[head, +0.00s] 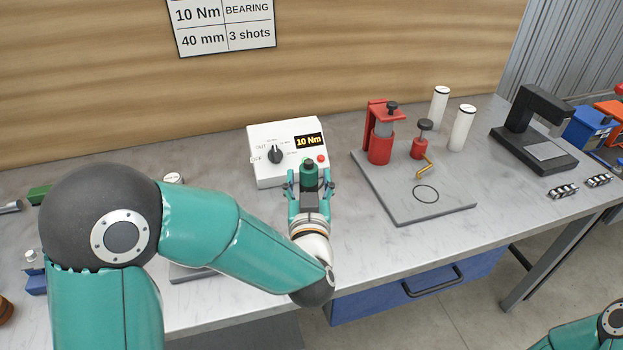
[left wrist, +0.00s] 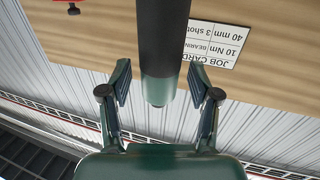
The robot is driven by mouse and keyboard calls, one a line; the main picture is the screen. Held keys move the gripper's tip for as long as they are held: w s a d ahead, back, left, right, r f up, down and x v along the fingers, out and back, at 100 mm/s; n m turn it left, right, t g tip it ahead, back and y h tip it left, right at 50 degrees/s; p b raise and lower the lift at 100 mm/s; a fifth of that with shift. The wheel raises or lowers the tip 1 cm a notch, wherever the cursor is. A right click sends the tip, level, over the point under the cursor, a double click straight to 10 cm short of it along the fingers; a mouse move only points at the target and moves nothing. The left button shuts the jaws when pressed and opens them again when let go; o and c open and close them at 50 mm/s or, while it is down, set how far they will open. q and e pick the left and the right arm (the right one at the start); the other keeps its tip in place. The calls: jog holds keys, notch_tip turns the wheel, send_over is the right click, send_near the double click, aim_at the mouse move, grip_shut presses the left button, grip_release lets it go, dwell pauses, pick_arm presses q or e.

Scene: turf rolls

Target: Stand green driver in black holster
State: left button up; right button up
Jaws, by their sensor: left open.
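The green driver (head: 309,175), with a dark top, shows in the head view just in front of the white controller box. In the left wrist view, a dark cylinder with a green end (left wrist: 160,88) reaches in between the fingers, apparently the driver. My left gripper (head: 310,187) is open, its fingers on either side of the driver; the wrist view shows gaps between the fingers (left wrist: 157,78) and the cylinder. I cannot make out the black holster; it may be hidden behind the gripper. My right gripper is out of view.
The white controller box (head: 263,160) reads 10 Nm. To its right, a grey plate (head: 400,205) carries a red press (head: 379,145). White cylinders (head: 462,127) and a black stand (head: 525,120) are farther right. The bench front right of my left arm is clear.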

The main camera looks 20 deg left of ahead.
pick_arm(q)
jog(key=b+v, duration=0.2)
jog(key=v, duration=0.9)
jog(key=shift+s+b, duration=0.3)
jog(key=shift+b, duration=0.05)
jog(key=shift+d, duration=0.1)
